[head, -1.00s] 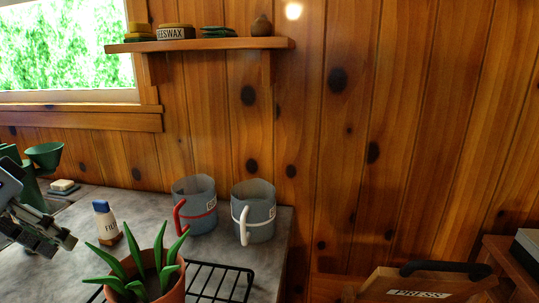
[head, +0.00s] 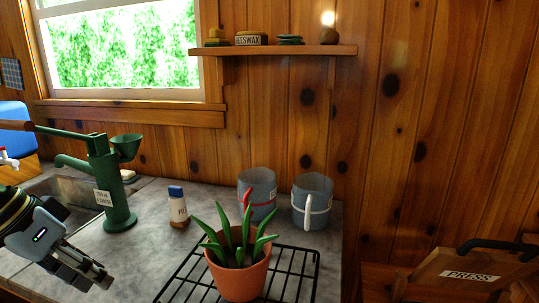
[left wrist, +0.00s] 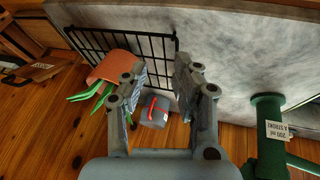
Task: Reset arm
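My left gripper (head: 92,274) is at the lower left of the head view, above the counter's front edge and left of the potted plant. In the left wrist view its two fingers (left wrist: 160,72) stand apart with nothing held between them. The terracotta pot with the spiky green plant (head: 238,275) stands on a black wire rack (head: 292,266). It also shows left of the fingers in the left wrist view (left wrist: 112,66). My right gripper is in neither view.
A green hand pump (head: 116,190) stands behind my left gripper, by the sink. A blue-capped bottle (head: 178,208), a red-handled jug (head: 257,190) and a white-handled jug (head: 311,203) stand on the grey counter (head: 150,252).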

